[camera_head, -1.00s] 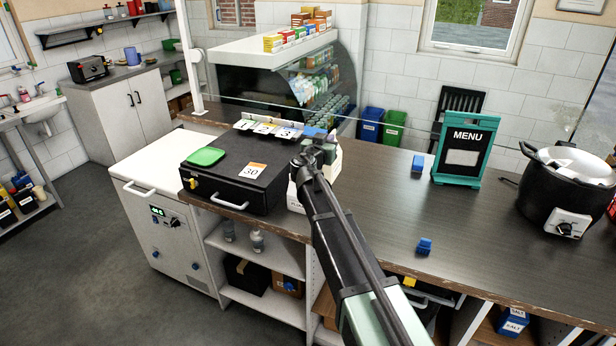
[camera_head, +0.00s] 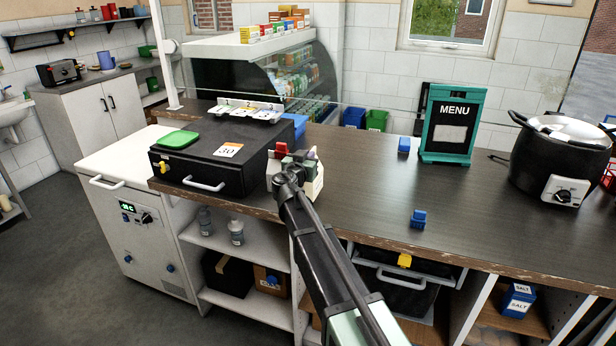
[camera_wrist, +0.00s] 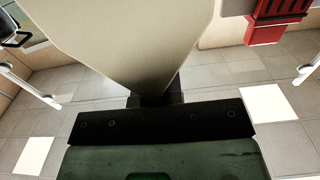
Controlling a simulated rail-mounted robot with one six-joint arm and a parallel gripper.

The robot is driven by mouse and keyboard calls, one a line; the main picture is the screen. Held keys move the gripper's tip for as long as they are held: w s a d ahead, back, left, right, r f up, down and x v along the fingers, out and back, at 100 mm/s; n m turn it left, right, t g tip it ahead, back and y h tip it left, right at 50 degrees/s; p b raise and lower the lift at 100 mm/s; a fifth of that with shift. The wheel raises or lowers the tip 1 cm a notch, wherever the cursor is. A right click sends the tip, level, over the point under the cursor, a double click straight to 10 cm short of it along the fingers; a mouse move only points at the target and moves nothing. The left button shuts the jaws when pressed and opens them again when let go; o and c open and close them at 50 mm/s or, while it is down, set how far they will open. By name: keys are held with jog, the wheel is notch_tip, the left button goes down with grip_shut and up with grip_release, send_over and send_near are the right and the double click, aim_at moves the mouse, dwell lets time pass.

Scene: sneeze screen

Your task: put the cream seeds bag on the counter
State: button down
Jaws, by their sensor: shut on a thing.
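My gripper (camera_head: 296,162) is at the counter's front edge, just right of the black cash drawer, in the head view. It is shut on a cream bag (camera_head: 311,186), which shows partly behind and beside the jaws. In the wrist view the bag (camera_wrist: 125,35) is a large plain cream surface narrowing down to the jaws (camera_wrist: 155,98). Any seeds label on it is not readable. The dark wood counter (camera_head: 365,190) runs right from the drawer. I cannot tell whether the bag's base touches the counter.
The black cash drawer (camera_head: 215,165) carries a green dish. A red thing (camera_head: 281,149) shows beside the gripper. The middle counter is mostly clear.

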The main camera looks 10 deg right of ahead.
notch_tip(320, 180, down, 4)
jog(key=shift+r+b, duration=0.15)
jog(key=shift+b, duration=1)
jog(key=c, duration=1.3)
grip_release()
jog(key=shift+r, duration=0.1)
jog(key=shift+o, duration=0.2)
jog(key=shift+r+p, duration=0.3)
jog(key=shift+p, duration=0.1)
jog(key=v, duration=1.2)
jog(key=shift+f, duration=0.15)
